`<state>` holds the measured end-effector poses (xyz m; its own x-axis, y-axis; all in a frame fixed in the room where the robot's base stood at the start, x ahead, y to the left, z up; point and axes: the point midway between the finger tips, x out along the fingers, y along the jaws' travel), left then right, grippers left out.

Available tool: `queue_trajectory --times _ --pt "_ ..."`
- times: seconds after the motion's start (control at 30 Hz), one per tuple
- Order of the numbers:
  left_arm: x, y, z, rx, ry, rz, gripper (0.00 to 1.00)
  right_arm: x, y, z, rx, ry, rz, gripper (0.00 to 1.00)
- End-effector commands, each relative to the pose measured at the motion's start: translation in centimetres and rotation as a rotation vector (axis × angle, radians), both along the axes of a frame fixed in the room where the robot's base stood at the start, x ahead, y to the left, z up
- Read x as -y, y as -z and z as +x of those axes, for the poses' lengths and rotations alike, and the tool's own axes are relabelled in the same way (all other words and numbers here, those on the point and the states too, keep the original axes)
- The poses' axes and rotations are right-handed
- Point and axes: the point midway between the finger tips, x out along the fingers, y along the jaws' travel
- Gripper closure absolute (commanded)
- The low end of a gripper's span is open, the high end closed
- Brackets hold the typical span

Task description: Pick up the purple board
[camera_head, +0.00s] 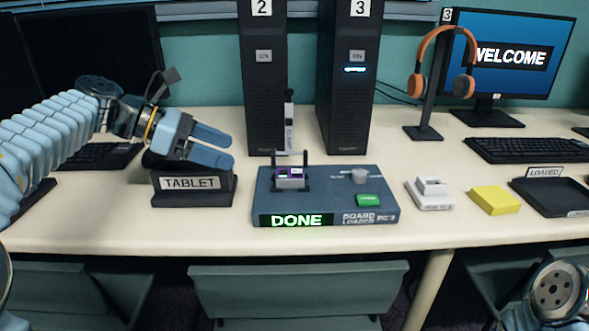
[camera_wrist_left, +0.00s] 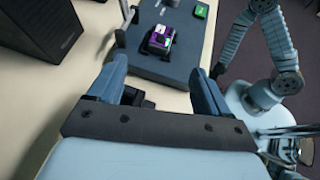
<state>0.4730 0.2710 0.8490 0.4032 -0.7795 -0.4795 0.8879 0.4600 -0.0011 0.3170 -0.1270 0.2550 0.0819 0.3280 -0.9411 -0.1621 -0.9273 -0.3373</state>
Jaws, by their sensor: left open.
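The purple board (camera_head: 291,173) sits in the board loader (camera_head: 330,196), a blue-grey box with a lit "DONE" sign, under a dark raised frame with an upright handle. The wrist view shows the board (camera_wrist_left: 160,38) ahead of the fingers, purple with a pale block on it. My left gripper (camera_head: 225,147) is open and empty, to the left of the loader and above the tablet stand. Its two blue fingers (camera_wrist_left: 158,75) are apart in the wrist view, touching nothing that I can see. My right gripper cannot be made out.
Two black towers (camera_head: 268,95) (camera_head: 347,95) stand behind the loader. A white block (camera_head: 430,193), a yellow block (camera_head: 495,200), a black tray (camera_head: 555,195) and a headphone stand (camera_head: 424,132) are to the right.

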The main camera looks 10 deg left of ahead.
Motion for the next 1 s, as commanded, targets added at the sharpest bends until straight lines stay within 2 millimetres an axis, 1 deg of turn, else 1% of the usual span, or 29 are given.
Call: queue_trajectory --times 0.2,0.33,0.57,0.8,0.9,1.0 --pt "3.5 2.3 1.7 -0.002 0.006 -0.001 0.21 0.3 1.0 0.0 0.001 0.005 -0.004 1.00" --pt "5.3 3.4 2.6 -0.002 0.004 -0.001 0.21 0.3 1.3 0.1 0.000 0.006 -0.004 1.00" --pt "7.0 4.3 3.5 -0.001 0.003 -0.001 0.21 0.3 1.6 0.1 0.001 0.005 -0.004 1.00" --pt "10.1 6.0 4.8 -0.001 0.004 0.000 0.21 0.2 2.4 0.1 -0.001 0.004 -0.002 1.00" --pt "10.6 6.3 5.1 -0.001 0.002 0.000 0.21 0.2 2.4 0.1 -0.001 0.004 -0.001 1.00" --pt "10.7 6.3 5.2 0.000 0.001 0.000 0.21 0.2 2.4 0.1 -0.001 0.004 -0.001 1.00"
